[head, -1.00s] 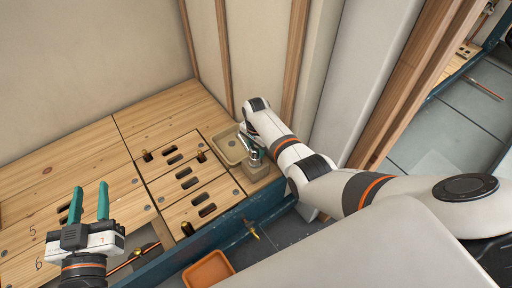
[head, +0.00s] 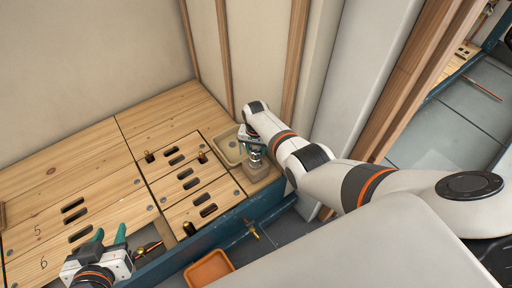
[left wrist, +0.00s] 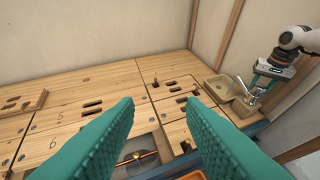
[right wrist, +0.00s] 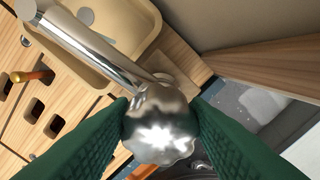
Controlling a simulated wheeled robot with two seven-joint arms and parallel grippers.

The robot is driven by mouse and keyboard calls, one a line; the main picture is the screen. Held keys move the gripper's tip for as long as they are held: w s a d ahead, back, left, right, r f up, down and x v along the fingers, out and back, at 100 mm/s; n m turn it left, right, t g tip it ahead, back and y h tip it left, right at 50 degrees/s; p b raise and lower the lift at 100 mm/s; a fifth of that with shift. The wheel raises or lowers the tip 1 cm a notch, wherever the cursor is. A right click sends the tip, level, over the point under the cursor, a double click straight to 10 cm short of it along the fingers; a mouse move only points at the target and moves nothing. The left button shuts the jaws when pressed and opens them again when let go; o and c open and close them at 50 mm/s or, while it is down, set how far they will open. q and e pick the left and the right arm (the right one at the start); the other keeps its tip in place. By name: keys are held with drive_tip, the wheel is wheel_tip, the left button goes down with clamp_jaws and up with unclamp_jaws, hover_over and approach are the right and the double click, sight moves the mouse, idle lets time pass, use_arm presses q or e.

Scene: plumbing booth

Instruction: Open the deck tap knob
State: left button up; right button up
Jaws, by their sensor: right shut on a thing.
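The deck tap knob (right wrist: 160,130) is a shiny, lobed metal knob in the right wrist view. The chrome tap spout (right wrist: 95,45) runs from it over the basin. My right gripper (right wrist: 160,128) is shut on the knob, with one green finger on each side. In the head view the tap (head: 255,160) is small and partly hidden by my right gripper (head: 250,145). My left gripper (head: 112,240) is open and empty at the front left, above the wooden bench. Its two green fingers stand wide apart in the left wrist view (left wrist: 160,140).
A beige basin (head: 229,152) is set in the wooden deck (head: 170,105) beside the tap. Slotted panels with brass fittings (head: 189,228) lie to its left. An orange tray (head: 208,268) is below the blue front edge. A wall and post stand close behind the right arm.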

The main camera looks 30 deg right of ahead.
drive_tip(key=n, duration=0.2)
drive_tip(key=shift+n, duration=0.4)
use_arm(q)
drive_tip(key=shift+s+a+f+g+y+p, duration=0.15)
drive_tip(key=shift+s+a+f+g, duration=0.15)
drive_tip(key=shift+s+f+g, duration=0.3)
drive_tip(key=shift+s+a+f+g+y+p, duration=0.15)
drive_tip(key=shift+s+a+f+g, duration=0.1)
drive_tip(key=shift+s+f+g, duration=0.4)
use_arm(e)
drive_tip(key=shift+a+n, duration=0.1)
drive_tip(key=shift+n, duration=1.5)
use_arm(q)
drive_tip(key=shift+s, duration=0.15)
use_arm(e)
drive_tip(key=o, duration=1)
